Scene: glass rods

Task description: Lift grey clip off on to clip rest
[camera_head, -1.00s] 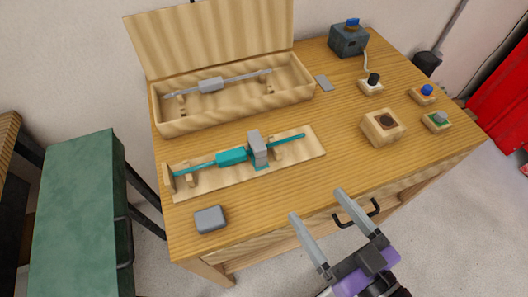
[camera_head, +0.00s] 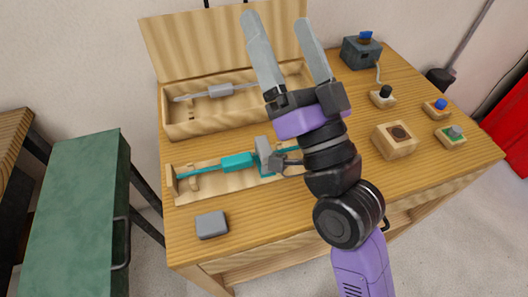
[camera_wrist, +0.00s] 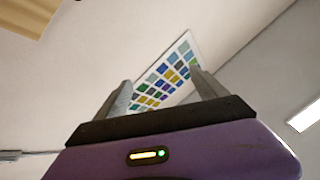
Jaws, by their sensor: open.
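The grey clip (camera_head: 264,153) stands upright over the teal rod (camera_head: 238,162), which lies on a wooden cradle board (camera_head: 222,183) on the table. The clip's right side is close to my arm in the picture. What the task calls the clip rest cannot be told for certain; a flat grey block (camera_head: 211,225) lies at the table's front left. My gripper (camera_head: 284,36) is raised high with its fingers pointing up, apart and empty. The wrist view shows the two fingers (camera_wrist: 160,92) apart against the wall and ceiling, with nothing between them.
An open wooden case (camera_head: 178,122) holding a grey rod (camera_head: 220,91) stands behind the board, partly hidden by my gripper. Small button blocks, a wooden block with a dark hole (camera_head: 396,140) and a dark box (camera_head: 361,52) stand at the right. The table's front left is mostly clear.

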